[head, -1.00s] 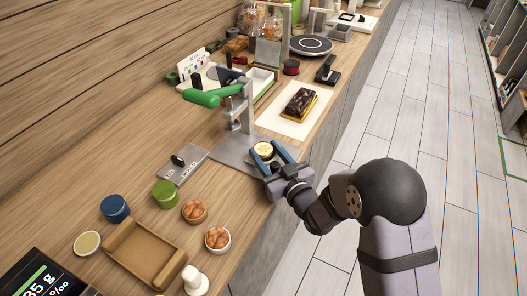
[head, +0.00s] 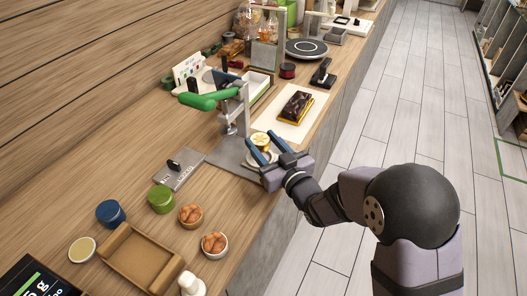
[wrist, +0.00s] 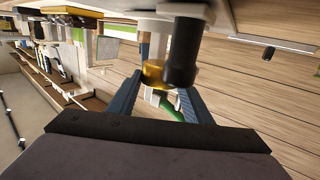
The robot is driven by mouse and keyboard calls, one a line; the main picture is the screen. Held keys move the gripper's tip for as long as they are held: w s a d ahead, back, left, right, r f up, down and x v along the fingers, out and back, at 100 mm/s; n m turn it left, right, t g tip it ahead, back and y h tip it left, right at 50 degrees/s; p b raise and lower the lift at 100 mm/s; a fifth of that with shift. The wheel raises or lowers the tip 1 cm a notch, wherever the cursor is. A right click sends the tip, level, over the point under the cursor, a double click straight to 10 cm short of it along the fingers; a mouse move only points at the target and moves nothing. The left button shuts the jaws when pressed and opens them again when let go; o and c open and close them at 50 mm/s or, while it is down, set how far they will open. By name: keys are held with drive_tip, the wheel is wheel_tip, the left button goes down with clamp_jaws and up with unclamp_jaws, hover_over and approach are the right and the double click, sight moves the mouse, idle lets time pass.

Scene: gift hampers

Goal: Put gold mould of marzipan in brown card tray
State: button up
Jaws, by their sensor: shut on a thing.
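The gold mould of marzipan (head: 261,141) is held between the blue fingers of my gripper (head: 263,147), just above a round pale disc at the foot of the green-handled press (head: 212,100). In the wrist view the gold mould (wrist: 154,74) shows between the fingers of my gripper (wrist: 155,92), partly hidden by a dark cylinder of the press. The brown card tray (head: 146,256) stands at the lower left of the head view. It is empty, and my gripper is well away from it.
Two small bowls of brown pieces (head: 214,244), a green tub (head: 161,199) and a blue tub (head: 110,213) stand near the tray. A metal plate (head: 180,169) lies left of the press. A chocolate cake (head: 296,106) lies on a white board behind my gripper.

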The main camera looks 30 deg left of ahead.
sight(263, 143)
drive_tip(key=shift+r, duration=2.5)
drive_tip(key=shift+r, duration=0.25)
drive_tip(key=s+d+r+t, duration=0.15)
drive_tip(key=d+r, duration=0.25)
drive_tip(key=r, duration=0.5)
drive_tip(key=w+d+f+m+t+h+p, duration=0.1)
drive_tip(key=d+f+m+t+h, duration=0.1)
drive_tip(key=d+f, duration=0.5)
drive_tip(key=w+d+f+m+t+h+p, duration=0.1)
drive_tip(key=d+f+m+h, duration=0.4)
drive_tip(key=d, duration=1.4)
drive_tip(key=w+d+f+m+t+h+p, duration=0.1)
drive_tip(key=d+f+m+t+h+p, duration=0.2)
drive_tip(key=d+f+h, duration=0.4)
drive_tip(key=d+f+m, duration=0.1)
drive_tip(key=d+f, duration=0.3)
drive_tip(key=d, duration=0.2)
drive_tip(key=shift+w, duration=0.25)
drive_tip(key=shift+a, duration=0.15)
